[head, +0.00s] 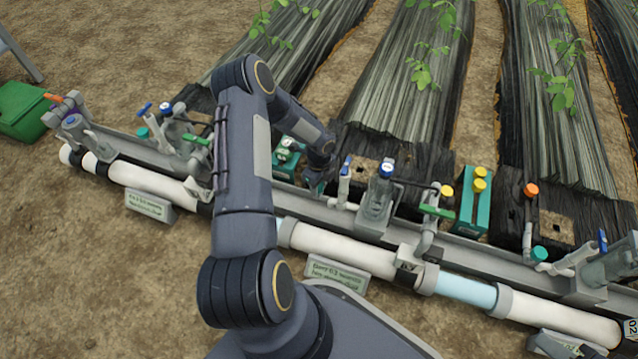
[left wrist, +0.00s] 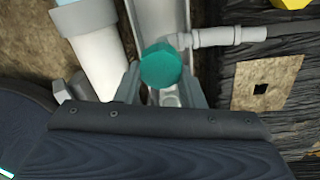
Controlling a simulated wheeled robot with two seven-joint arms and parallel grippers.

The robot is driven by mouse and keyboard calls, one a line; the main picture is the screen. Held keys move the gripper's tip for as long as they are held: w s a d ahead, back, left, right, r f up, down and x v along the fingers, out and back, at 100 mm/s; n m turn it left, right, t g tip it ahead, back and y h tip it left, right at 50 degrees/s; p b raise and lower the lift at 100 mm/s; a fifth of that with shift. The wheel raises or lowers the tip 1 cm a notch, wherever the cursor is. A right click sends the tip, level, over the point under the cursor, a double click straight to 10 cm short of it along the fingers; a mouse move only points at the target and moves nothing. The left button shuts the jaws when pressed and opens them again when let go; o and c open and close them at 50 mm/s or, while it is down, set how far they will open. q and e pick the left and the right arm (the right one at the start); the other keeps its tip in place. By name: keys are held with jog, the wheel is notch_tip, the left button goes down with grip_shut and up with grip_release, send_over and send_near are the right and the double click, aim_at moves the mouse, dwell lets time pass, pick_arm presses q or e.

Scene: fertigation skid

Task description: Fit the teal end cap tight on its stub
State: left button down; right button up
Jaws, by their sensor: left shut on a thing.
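The teal end cap (left wrist: 161,66) is round and sits between the two fingers of my left gripper (left wrist: 161,82) in the left wrist view. The fingers are shut on it. A white pipe fitting (left wrist: 210,38) runs up to the cap from the right; the stub's mouth is hidden behind the cap, so I cannot tell how far on it sits. In the head view my left gripper (head: 317,186) is low over the rail near the middle, and the held cap cannot be made out there. My right gripper is not in view.
A long white pipe (head: 335,246) and grey rail cross the scene. Beside my gripper stand a blue-topped valve (head: 386,172) and a teal box with a gauge (head: 287,155). Other teal caps show at left (head: 143,132) and right (head: 538,254). Bare soil lies in front.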

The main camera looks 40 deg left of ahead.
pick_arm(q)
jog(key=shift+w+a+r+m, duration=0.2)
jog(key=shift+w+a+m, duration=0.45)
jog(key=shift+m, duration=0.45)
jog(key=c, duration=0.9)
grip_release()
jog(key=shift+w+d, duration=0.1)
jog(key=shift+o, duration=0.2)
jog(key=shift+d, duration=0.15)
jog(key=r+p, duration=0.2)
jog(key=r, duration=0.1)
jog(key=r+p, duration=0.4)
jog(key=r, duration=0.1)
jog(key=shift+s+d+r+p, duration=0.1)
jog(key=shift+s+r+p, duration=0.15)
jog(key=shift+r+p, duration=0.1)
